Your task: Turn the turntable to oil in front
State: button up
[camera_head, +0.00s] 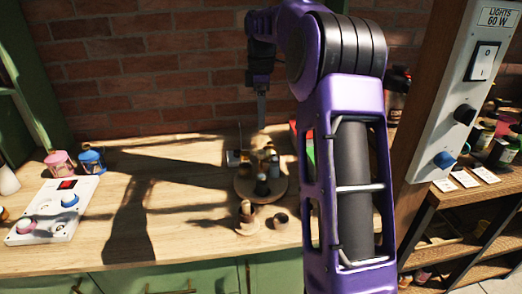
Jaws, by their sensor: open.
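The turntable (243,190) is a round wooden disc on the wooden table, near the middle of the picture. Several small containers stand on it. A dark bottle with a pale top (262,186) is at its front, and amber and brown containers stand behind. Labels are too small to read, so I cannot tell which one is the oil. My gripper (262,124) points down above and behind the turntable, apart from it. Its jaws are open and hold nothing visible. My purple arm passes close to the turntable's right side in the picture.
Small brown cups (247,214) stand in front of the turntable. A white panel with knobs (52,212) and pink and blue pots (91,160) are at left. A brick wall (150,70) closes the back. A switch post (455,90) stands right. The table's left-middle is clear.

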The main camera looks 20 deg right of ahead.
aim_at(261, 151)
notch_tip(261, 151, down, 11)
jog(key=shift+b, duration=0.7)
grip_shut()
dwell(1.0)
